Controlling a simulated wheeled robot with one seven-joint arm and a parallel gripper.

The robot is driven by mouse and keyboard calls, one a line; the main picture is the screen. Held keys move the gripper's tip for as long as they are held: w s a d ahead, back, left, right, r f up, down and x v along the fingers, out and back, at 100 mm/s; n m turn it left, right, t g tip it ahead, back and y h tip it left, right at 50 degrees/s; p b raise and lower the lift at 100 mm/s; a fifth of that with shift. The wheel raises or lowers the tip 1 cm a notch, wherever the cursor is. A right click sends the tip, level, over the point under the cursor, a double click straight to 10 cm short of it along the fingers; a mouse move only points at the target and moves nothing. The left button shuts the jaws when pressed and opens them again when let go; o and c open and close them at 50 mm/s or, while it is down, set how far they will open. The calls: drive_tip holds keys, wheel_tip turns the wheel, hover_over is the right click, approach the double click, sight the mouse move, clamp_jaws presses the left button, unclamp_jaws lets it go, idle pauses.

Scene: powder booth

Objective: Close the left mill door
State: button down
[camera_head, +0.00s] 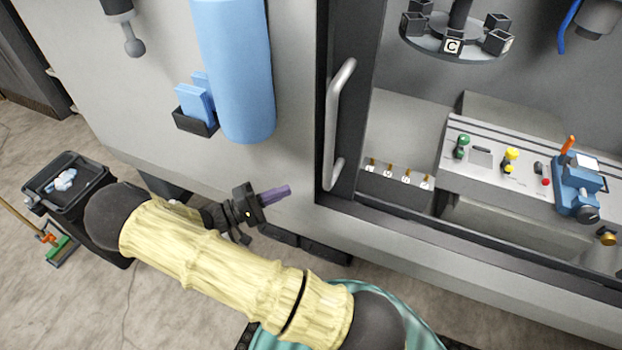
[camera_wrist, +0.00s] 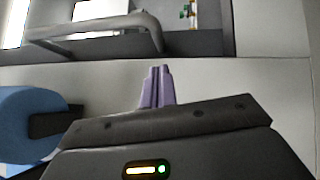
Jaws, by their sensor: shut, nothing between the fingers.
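The mill door shows as a dark frame edge (camera_head: 348,100) with a light grey bar handle (camera_head: 335,125) in the head view. The opening to its right shows the mill's inside. My gripper (camera_head: 288,190), with purple fingers, is to the lower left of the handle and apart from it, in front of the grey front panel. In the wrist view the purple fingers (camera_wrist: 157,84) are together and empty, and the handle (camera_wrist: 110,28) lies beyond them at the upper left.
A blue cylinder (camera_head: 235,70) and a black holder (camera_head: 196,123) with blue cards are on the panel to the left. Inside the mill are a tool carousel (camera_head: 455,47), a bed (camera_head: 510,165) with coloured knobs and a blue vise (camera_head: 577,188). A black bin (camera_head: 68,180) stands at the left.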

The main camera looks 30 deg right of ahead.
sight(313, 179)
drive_tip(key=d+p, duration=0.1)
drive_tip(key=d, duration=0.2)
drive_tip(key=d+r+p, duration=0.1)
drive_tip(key=d, duration=0.2)
drive_tip(key=s+d+p, duration=0.1)
drive_tip(key=d+p, duration=0.1)
drive_tip(key=d, duration=0.1)
drive_tip(key=shift+r, duration=0.25)
drive_tip(key=shift+s+d+f, duration=0.1)
drive_tip(key=shift+d, duration=0.35)
